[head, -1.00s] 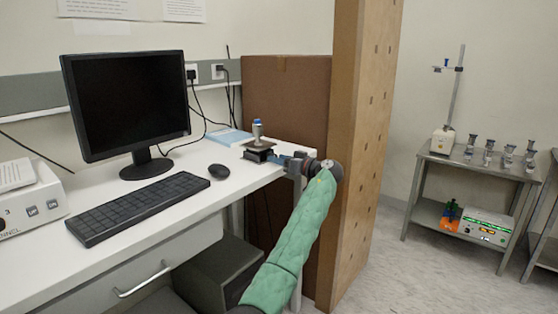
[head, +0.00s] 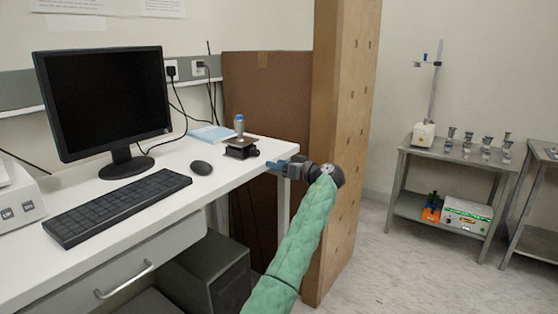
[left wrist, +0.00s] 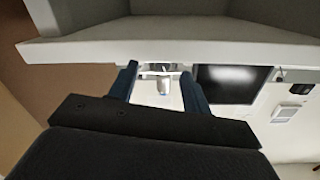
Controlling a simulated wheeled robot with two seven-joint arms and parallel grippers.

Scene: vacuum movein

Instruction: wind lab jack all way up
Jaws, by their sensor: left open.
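The lab jack (head: 240,152) is a small dark jack on the white desk, near its right end. Its platform looks low, and a dark knob (head: 255,152) sticks out on its right side. A small bottle with a blue cap (head: 239,125) stands upright on top. My left gripper (head: 274,166) is open and empty, right of the jack at the desk's edge and apart from it. In the left wrist view the jack (left wrist: 160,67) and bottle (left wrist: 164,85) appear upside down between the open fingers, beyond the tips. My right gripper is not in view.
The desk (head: 190,190) carries a monitor (head: 103,100), keyboard (head: 118,205), mouse (head: 201,168) and a blue booklet (head: 212,136) behind the jack. A tall wooden panel (head: 345,130) stands close beyond my left arm. A metal trolley (head: 455,155) with glassware stands at the right.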

